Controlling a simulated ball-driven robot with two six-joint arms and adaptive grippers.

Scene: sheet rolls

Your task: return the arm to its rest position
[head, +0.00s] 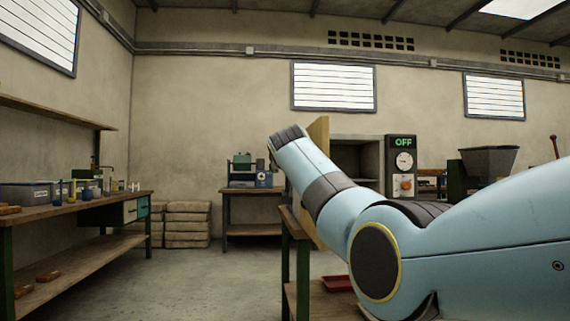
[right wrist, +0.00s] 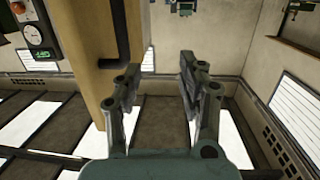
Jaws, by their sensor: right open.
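My right arm (head: 430,240), light blue with dark joints, reaches in from the right in the head view and points up and left. Its gripper is not seen in the head view. In the right wrist view my right gripper (right wrist: 160,85) is open with nothing between its fingers. A wooden door (right wrist: 85,70) with a black bar handle (right wrist: 121,40) stands close beside its left finger; whether they touch is unclear. In the head view the door (head: 318,132) stands open, partly hidden behind my arm. My left gripper is not in view.
The open oven-like box (head: 357,156) has a control panel (head: 402,168) reading OFF. A red tray (head: 337,283) lies low by my arm. A grey hopper (head: 488,160) stands behind it. A workbench (head: 80,207) with bins is at left. The floor (head: 210,285) between is clear.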

